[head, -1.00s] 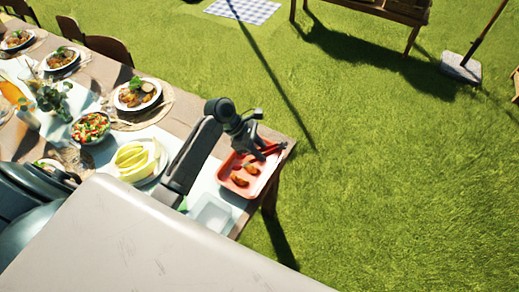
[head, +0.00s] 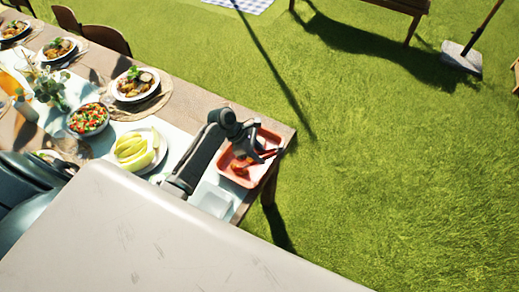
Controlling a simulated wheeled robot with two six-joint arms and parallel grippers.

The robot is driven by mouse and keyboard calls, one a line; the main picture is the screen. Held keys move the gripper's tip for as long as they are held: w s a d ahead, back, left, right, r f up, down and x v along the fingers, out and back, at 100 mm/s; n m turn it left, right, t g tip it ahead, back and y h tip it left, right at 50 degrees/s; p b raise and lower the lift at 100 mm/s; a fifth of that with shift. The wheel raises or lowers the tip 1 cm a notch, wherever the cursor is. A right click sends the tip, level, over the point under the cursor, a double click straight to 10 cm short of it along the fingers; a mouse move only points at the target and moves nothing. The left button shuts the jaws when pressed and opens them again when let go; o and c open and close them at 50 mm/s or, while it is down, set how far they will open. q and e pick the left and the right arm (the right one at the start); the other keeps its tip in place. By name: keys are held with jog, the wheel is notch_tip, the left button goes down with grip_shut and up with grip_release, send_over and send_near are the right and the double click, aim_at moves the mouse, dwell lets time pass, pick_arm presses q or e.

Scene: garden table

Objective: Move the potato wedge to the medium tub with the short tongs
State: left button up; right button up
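A red-orange tray (head: 224,174) lies near the right end of the table, with orange-brown food pieces (head: 240,169) in it that look like potato wedges. My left gripper (head: 262,157) is over the right part of the tray, and it partly covers what lies there. A slim red and dark piece beside its fingers may be the short tongs, but it is too small to be sure. Whether the fingers are shut is unclear. A pale, translucent tub (head: 211,199) stands just in front of the tray, close to my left arm. My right gripper is out of view.
A plate of pale yellow-green wedges (head: 137,150) and a bowl of chopped salad (head: 89,119) stand left of my arm. Plated meals (head: 135,84) line the far side of the table (head: 195,97). Grass lies beyond its right edge.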

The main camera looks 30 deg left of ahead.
pick_arm(q)
jog(key=shift+f, duration=0.6)
jog(key=shift+o, duration=0.2)
